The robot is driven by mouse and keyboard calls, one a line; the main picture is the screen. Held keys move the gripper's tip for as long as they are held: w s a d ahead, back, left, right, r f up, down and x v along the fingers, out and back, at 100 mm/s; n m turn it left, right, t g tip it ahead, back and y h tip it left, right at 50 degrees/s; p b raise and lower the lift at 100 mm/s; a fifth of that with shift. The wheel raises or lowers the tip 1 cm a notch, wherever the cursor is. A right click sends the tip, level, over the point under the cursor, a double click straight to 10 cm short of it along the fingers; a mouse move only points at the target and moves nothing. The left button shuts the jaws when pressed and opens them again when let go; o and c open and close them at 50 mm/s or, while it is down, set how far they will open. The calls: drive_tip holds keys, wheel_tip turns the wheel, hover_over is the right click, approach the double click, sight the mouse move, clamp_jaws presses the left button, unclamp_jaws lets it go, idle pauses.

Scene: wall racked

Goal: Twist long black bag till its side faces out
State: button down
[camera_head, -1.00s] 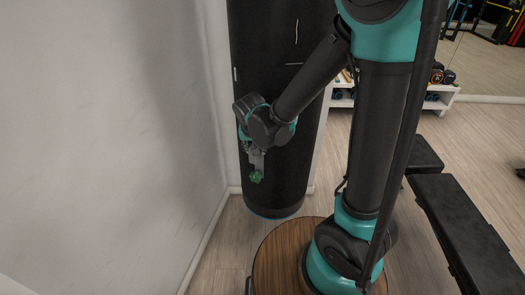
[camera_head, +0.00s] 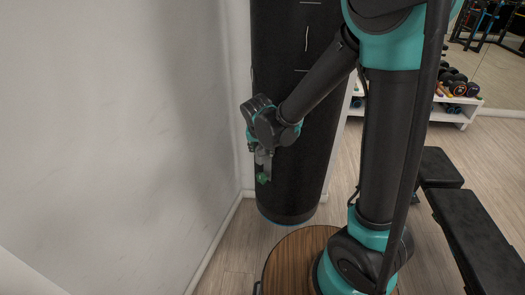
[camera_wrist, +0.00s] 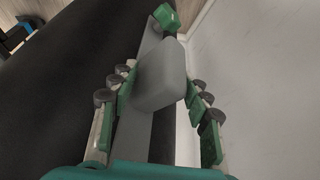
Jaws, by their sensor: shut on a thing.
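The long black bag (camera_head: 295,165) hangs upright in the corner by the white wall, with its lower end just above the floor. Thin pale marks show on its upper front. My gripper (camera_head: 263,168) is low at the bag's left edge in the head view, fingers pointing down. In the wrist view the bag (camera_wrist: 60,90) is a dark surface filling the left, and my gripper (camera_wrist: 160,80) has its green-padded fingers either side of a grey block, with a grey strip beneath.
The white wall (camera_head: 120,130) is close on the left of the bag. A round wooden top (camera_head: 290,262) is at the bottom. Black benches (camera_head: 470,235) stand at the right, with a white dumbbell rack (camera_head: 462,108) behind. Wood floor lies between.

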drive_tip(key=shift+w+r, duration=0.1)
drive_tip(key=shift+w, duration=0.2)
drive_tip(key=c, duration=1.2)
unclamp_jaws()
drive_tip(key=shift+s, duration=0.1)
drive_tip(key=v, duration=1.2)
drive_tip(key=shift+d, duration=0.1)
drive_tip(key=s+d+f, duration=0.3)
drive_tip(key=d, duration=0.5)
drive_tip(key=s+d+f, duration=0.4)
drive_tip(key=d, duration=0.5)
drive_tip(key=s+d+f, duration=0.3)
drive_tip(key=d, duration=0.6)
drive_tip(key=shift+s+f+n, duration=0.2)
drive_tip(key=shift+s+n, duration=0.1)
drive_tip(key=shift+n, duration=0.1)
